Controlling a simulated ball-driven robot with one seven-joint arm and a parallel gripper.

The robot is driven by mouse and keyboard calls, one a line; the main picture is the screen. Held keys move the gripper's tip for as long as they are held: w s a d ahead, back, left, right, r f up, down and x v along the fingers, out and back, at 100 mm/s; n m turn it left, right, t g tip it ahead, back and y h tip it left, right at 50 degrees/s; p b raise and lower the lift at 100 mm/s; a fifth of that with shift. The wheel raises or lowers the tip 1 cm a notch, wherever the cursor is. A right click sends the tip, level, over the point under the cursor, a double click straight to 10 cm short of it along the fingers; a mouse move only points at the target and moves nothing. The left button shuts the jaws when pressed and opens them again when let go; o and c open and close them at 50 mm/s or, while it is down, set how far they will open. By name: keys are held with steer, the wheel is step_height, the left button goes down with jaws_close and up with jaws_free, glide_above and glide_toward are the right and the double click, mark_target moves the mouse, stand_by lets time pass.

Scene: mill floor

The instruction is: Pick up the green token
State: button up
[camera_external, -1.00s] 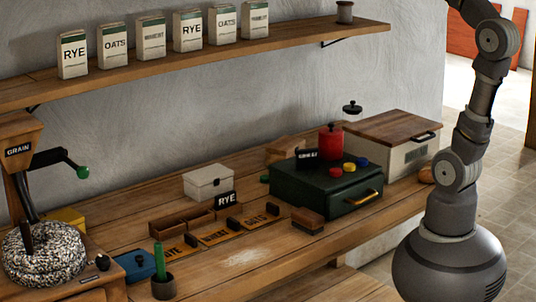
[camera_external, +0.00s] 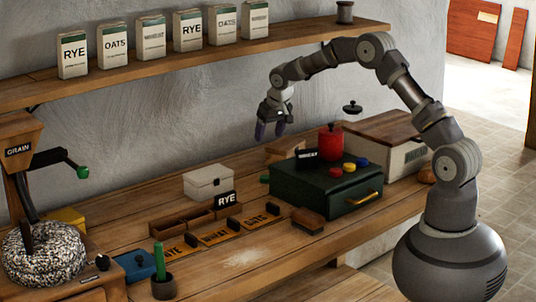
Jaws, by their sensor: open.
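A small green piece (camera_external: 264,179), which looks like the green token, lies on the bench just left of the dark green box. It is tiny in this view and its shape is hard to make out. My gripper (camera_external: 270,132) hangs above the bench with its fingers pointing down. It is open, with nothing between the fingers. In the picture it is above the green piece, clearly apart from it; the exact depth is hard to tell.
A white box (camera_external: 208,182) and RYE sign (camera_external: 227,198) stand left. The shelf (camera_external: 200,59) runs along the wall behind.

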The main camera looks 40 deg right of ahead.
steer(key=g, duration=0.1)
glide_toward(265, 176)
steer(key=shift+s+d+f+m, duration=0.2)
steer(key=shift+f+m, duration=0.2)
steer(key=shift+f, duration=0.25)
steer(key=b+x, duration=0.1)
steer(key=x, duration=0.2)
steer(key=b+x, duration=0.1)
steer(key=x, duration=0.3)
steer(key=shift+w+a+b, duration=0.15)
steer(key=shift+w+b, duration=0.1)
steer(key=shift+b, duration=0.1)
steer(key=c, duration=1.1)
